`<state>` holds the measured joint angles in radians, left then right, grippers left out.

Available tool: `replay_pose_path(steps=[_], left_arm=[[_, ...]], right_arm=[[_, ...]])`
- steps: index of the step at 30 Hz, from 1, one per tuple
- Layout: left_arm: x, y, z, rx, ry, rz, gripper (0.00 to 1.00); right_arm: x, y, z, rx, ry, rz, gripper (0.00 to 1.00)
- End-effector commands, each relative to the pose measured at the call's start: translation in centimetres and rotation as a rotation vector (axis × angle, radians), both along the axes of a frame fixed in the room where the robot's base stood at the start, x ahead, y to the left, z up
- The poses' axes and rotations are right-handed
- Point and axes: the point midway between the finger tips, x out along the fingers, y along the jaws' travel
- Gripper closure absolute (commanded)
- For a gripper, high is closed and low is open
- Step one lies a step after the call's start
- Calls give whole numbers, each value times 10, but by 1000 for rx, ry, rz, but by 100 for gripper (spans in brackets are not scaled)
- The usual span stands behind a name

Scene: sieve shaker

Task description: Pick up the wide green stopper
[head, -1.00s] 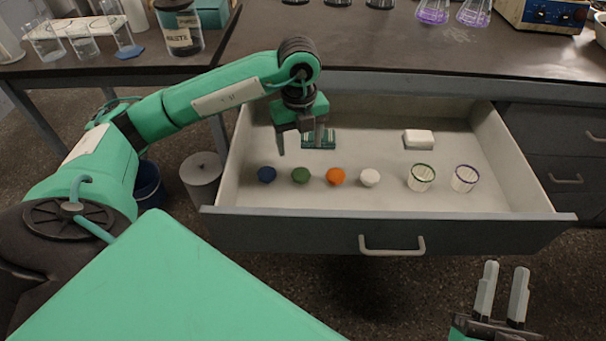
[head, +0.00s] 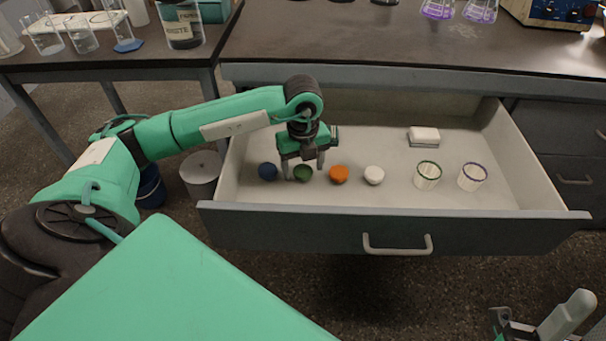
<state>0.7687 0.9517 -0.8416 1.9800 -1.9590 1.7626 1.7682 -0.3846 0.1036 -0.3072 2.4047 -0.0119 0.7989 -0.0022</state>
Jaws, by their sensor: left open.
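The green stopper (head: 303,174) stands in the open drawer (head: 340,206), between a blue stopper (head: 267,171) and an orange stopper (head: 339,174). My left gripper (head: 304,168) is open and pointing down over the green stopper. One finger shows on each side of it, the left one in the gap beside the blue stopper. I cannot tell whether the fingers touch it. My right gripper (head: 535,326) is at the bottom right, outside the drawer, partly cut off by the frame, with its fingers apart and nothing between them.
A white stopper (head: 374,175) and two small cups, one green-rimmed (head: 427,175) and one purple-rimmed (head: 472,176), continue the row to the right. A white block (head: 424,136) lies behind them. The drawer's front wall and bench edge (head: 400,76) bound the space.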

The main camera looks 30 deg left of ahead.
Motion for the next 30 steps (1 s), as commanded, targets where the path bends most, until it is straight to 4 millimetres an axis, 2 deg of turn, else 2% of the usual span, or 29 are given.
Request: replay_pose_path(steps=[8, 11, 16, 25, 30], left_arm=[[0, 0, -2, 0, 0, 0, 33], [0, 0, -2, 0, 0, 0, 48], [0, 0, -2, 0, 0, 0, 80], [0, 0, -1, 1, -1, 0, 81], [0, 0, 7, 1, -1, 0, 81]], right_arm=[[-3, -1, 2, 4, -21, -2, 67], [-2, -1, 2, 4, -20, -1, 67], [-2, -1, 2, 3, -19, -1, 67], [-2, -1, 2, 4, -18, -2, 67], [2, 0, 3, -2, 10, 1, 67]])
